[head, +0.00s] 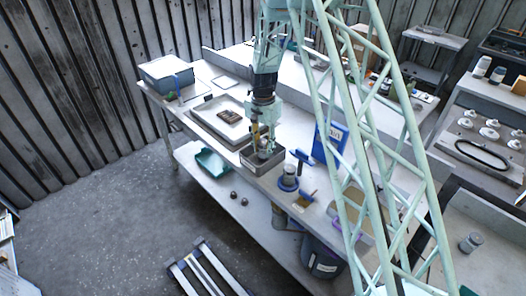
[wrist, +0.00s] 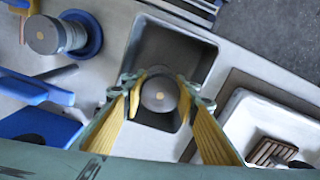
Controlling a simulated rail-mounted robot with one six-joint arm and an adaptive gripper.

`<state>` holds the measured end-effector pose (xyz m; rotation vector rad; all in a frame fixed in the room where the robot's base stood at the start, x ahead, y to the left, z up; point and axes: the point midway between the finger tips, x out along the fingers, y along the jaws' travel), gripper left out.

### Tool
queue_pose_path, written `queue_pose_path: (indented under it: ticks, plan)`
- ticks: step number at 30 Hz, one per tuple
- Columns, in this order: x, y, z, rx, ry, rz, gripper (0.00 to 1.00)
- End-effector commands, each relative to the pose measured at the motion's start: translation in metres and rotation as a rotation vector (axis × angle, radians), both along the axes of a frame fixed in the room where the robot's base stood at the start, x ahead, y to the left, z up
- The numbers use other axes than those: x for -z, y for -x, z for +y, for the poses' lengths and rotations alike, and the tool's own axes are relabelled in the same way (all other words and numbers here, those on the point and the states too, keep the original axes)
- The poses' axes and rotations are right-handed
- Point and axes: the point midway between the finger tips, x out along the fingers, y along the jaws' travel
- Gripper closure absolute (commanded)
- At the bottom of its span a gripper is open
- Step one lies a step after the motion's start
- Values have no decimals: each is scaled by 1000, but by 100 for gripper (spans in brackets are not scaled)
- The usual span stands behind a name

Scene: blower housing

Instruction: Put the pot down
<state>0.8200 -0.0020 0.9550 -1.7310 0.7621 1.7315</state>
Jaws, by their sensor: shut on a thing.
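The pot (wrist: 160,93) is a small round grey vessel with a pale spot in the middle of its top. In the wrist view it sits between the two yellow fingers of my gripper (wrist: 158,98), which is shut on it. Below it is a grey rectangular bin (wrist: 205,58), which also shows in the head view (head: 247,164). In the head view my gripper (head: 264,150) points down over this bin. The pot is mostly hidden there by the fingers, and I cannot tell whether it touches the bin floor.
A white tray (head: 222,118) with a small brown slatted piece (wrist: 272,152) lies on the other side. A blue box (head: 331,141) stands nearby. The bench's front edge is close to the bin.

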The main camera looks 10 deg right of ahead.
Motion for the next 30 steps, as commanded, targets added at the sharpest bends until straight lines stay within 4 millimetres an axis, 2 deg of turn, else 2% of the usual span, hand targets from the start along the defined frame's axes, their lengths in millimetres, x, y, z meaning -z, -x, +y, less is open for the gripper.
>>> queue_pose_path:
  ticks: [6, 21, 22, 24, 26, 30]
  plan:
    - [14, 0, 0, 0, 0, 0, 87]
    - [19, 0, 0, 0, 0, 0, 87]
    - [18, 0, 0, 0, 0, 0, 70]
    - [18, 0, 0, 0, 0, 0, 64]
    - [18, 0, 0, 0, 0, 0, 59]
    - [18, 0, 0, 0, 0, 0, 59]
